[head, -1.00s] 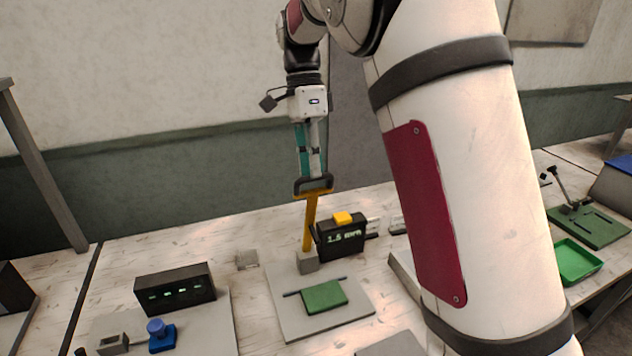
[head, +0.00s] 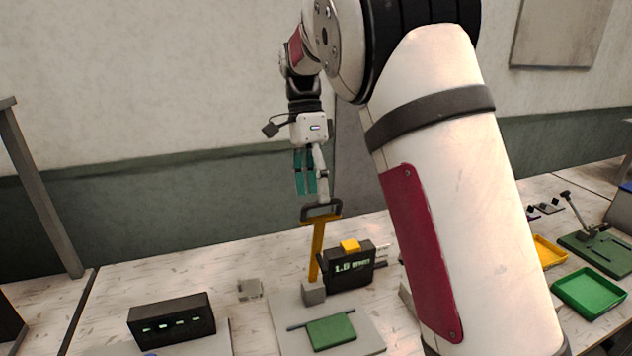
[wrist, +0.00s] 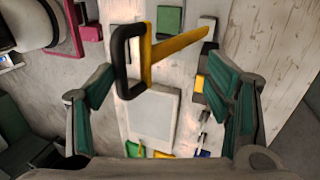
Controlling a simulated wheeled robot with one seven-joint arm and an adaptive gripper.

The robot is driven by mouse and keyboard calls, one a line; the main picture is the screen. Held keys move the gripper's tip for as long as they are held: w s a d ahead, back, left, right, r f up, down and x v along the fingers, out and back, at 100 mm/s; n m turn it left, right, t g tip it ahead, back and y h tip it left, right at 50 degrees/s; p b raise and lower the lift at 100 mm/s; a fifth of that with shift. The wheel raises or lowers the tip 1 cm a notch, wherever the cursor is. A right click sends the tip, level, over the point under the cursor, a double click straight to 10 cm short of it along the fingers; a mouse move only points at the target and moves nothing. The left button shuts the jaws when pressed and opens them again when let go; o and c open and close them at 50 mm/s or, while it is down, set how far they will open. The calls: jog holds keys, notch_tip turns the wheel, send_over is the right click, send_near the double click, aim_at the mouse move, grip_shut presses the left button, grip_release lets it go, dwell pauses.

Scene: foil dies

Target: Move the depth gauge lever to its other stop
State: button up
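The depth gauge lever is an orange bar (head: 317,250) rising from a grey block (head: 314,293) on a pale plate, with a black loop handle (head: 321,209) on top. It stands nearly upright, leaning slightly right. In the wrist view the orange bar (wrist: 180,44) and black handle (wrist: 121,62) show from above. My gripper (head: 314,196) is just above the handle in the head view. In the wrist view its teal-padded fingers (wrist: 158,82) are wide apart with nothing gripped. Whether a finger touches the handle is unclear. The black gauge box (head: 348,267) beside the lever has a blurred green readout.
A green block (head: 331,331) lies on the plate before the lever. A black display box (head: 171,318) stands at left, a small grey block (head: 249,289) behind it. Green (head: 590,291) and yellow (head: 549,252) trays lie at right. My arm hides part of the bench.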

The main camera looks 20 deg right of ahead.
jog(key=shift+f, duration=0.15)
jog(key=shift+c, duration=0.7)
jog(key=shift+w+r, duration=0.1)
jog(key=shift+r, duration=0.2)
jog(key=shift+c, duration=0.7)
jog(key=v, duration=0.7)
jog(key=shift+r, duration=0.2)
jog(key=shift+c, duration=0.9)
